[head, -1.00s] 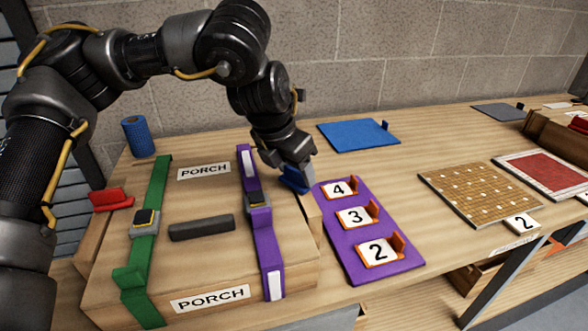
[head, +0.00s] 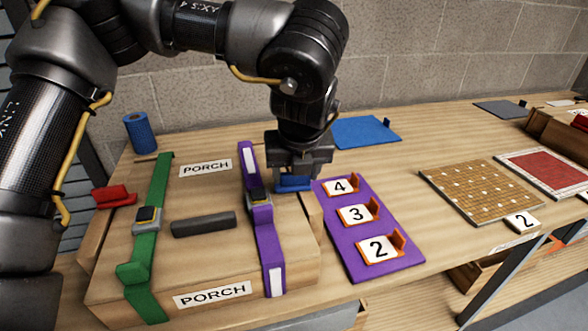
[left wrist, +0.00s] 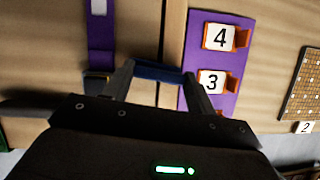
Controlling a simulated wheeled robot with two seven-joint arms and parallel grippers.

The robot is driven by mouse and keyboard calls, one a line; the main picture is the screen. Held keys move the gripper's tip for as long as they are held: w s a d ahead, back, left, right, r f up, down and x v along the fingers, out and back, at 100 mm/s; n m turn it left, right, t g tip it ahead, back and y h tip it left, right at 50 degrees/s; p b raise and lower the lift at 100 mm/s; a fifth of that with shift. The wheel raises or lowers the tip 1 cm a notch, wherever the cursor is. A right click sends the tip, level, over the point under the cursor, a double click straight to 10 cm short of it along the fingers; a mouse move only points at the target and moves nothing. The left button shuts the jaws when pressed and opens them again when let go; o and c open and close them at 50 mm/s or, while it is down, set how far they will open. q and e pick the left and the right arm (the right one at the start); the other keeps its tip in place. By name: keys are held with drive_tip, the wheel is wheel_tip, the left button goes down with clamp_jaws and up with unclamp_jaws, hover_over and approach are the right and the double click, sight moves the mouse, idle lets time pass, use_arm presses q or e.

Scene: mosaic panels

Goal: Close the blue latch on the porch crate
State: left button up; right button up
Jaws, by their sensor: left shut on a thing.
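The porch crate (head: 205,265) is a wooden box with PORCH labels on its lid. The blue latch (head: 293,186) is on the crate's right side, near the back; it also shows as a blue bar in the left wrist view (left wrist: 158,72). My left gripper (head: 296,174) points down over that side and is shut on the blue latch, with one finger at each end of the bar. The gripper hides part of the latch, so I cannot tell its exact angle. A red latch (head: 113,196) stands out from the crate's left side. My right gripper is not in view.
Green (head: 157,190) and purple (head: 263,232) straps cross the lid, with a dark handle (head: 203,224) between them. A purple board (head: 372,269) with numbered holders lies close right of the crate. A blue panel (head: 362,132) lies behind it. A blue roll (head: 140,133) stands at the back left.

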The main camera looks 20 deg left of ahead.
use_arm(q)
drive_tip(key=shift+s+d+n+y, duration=0.1)
drive_tip(key=shift+n+y, duration=0.2)
drive_tip(key=shift+n, duration=0.5)
drive_tip(key=shift+g, duration=0.3)
drive_tip(key=o, duration=1)
drive_tip(key=v, duration=1.1)
drive_tip(key=shift+s, duration=0.1)
